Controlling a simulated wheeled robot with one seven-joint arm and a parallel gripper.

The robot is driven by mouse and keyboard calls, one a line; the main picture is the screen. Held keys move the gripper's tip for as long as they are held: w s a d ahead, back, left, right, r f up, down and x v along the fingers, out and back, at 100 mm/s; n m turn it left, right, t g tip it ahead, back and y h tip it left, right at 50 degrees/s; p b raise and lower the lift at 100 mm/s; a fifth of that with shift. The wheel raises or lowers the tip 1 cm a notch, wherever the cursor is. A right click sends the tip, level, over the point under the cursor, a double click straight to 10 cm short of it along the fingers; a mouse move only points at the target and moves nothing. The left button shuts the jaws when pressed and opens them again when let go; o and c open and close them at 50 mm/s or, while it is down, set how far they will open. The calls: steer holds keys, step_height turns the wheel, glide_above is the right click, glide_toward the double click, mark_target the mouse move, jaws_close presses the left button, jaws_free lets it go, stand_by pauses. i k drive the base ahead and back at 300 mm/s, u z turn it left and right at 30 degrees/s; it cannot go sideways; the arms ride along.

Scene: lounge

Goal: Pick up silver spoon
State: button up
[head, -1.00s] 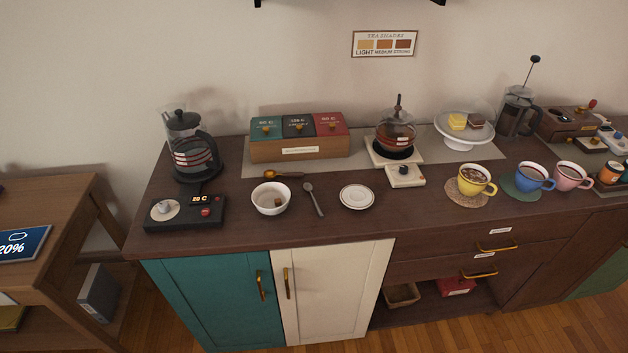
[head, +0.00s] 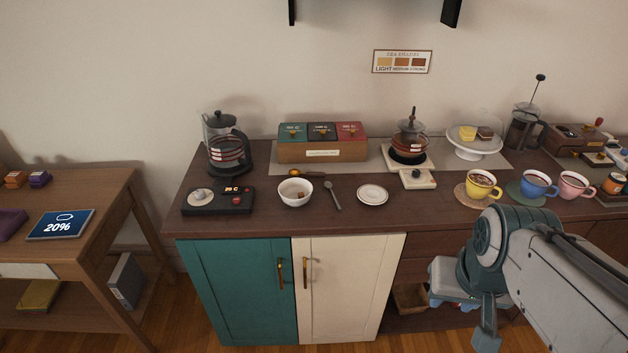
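The silver spoon (head: 333,195) lies flat on the dark wooden counter, between the white bowl (head: 295,192) on its left and a small white saucer (head: 372,195) on its right. It touches neither. My gripper (head: 462,318) is at the lower right of the head view, in front of the counter and below its top, well to the right of the spoon. My forearm partly covers it, and whether its fingers are open or shut is unclear.
A gold-brown spoon (head: 306,173) lies behind the bowl. A scale-like black device (head: 217,201) and a glass press (head: 225,145) stand at left. A tea box (head: 322,151) stands behind. Several mugs, including a yellow mug (head: 482,184), stand at right. The counter's front strip is clear.

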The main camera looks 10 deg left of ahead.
mark_target(328, 186)
steer(key=i, duration=0.95)
